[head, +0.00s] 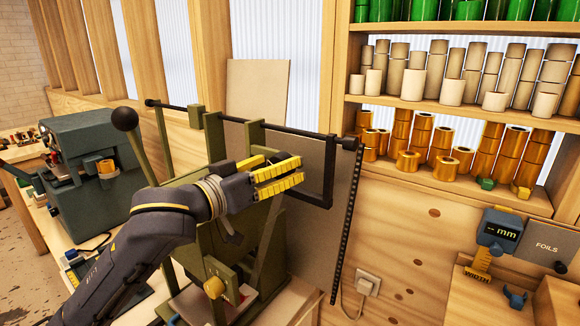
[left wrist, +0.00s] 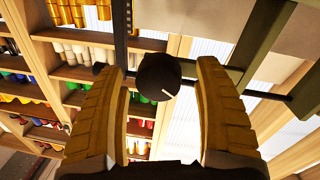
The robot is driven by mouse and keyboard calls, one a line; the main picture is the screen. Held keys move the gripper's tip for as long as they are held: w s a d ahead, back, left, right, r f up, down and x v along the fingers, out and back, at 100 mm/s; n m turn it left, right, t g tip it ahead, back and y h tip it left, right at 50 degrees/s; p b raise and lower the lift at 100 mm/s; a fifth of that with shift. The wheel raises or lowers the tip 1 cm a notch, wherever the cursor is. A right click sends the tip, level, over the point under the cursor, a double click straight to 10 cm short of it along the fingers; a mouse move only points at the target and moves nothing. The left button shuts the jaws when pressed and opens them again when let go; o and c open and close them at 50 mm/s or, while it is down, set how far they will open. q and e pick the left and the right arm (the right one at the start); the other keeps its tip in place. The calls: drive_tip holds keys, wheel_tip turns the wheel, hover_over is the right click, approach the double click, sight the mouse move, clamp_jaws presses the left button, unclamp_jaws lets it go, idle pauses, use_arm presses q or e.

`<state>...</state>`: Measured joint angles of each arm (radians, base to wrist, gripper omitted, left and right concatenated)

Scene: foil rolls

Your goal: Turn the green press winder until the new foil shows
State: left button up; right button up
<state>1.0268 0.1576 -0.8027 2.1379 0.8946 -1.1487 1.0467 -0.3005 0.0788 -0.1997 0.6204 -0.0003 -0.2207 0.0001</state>
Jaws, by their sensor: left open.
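The olive-green press (head: 214,138) stands in the middle of the head view, with a black rod across its top and a black bent bar (head: 329,180) hanging at its right. My left gripper (head: 301,174) is in front of the press beside that bar, its yellow-padded fingers apart. In the left wrist view a round black knob (left wrist: 159,77) with a white mark shows between the open fingers (left wrist: 163,110); I cannot tell whether they touch it. The gripper and arm hide part of the press. I cannot make out foil on it. My right gripper is not in view.
A lever with a black ball (head: 124,118) rises left of the press. A dark grey-green machine (head: 93,165) stands further left. Shelves at the right hold gold rolls (head: 408,160) and cream rolls (head: 412,84). A toothed black strip (head: 347,220) hangs right of the press.

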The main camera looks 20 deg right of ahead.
use_arm(q)
drive_tip(key=shift+w+d, duration=0.2)
drive_tip(key=shift+d, duration=0.2)
drive_tip(key=shift+o, duration=0.2)
drive_tip(key=c, duration=1.3)
drive_tip(key=shift+c, duration=0.2)
drive_tip(key=shift+m, duration=0.3)
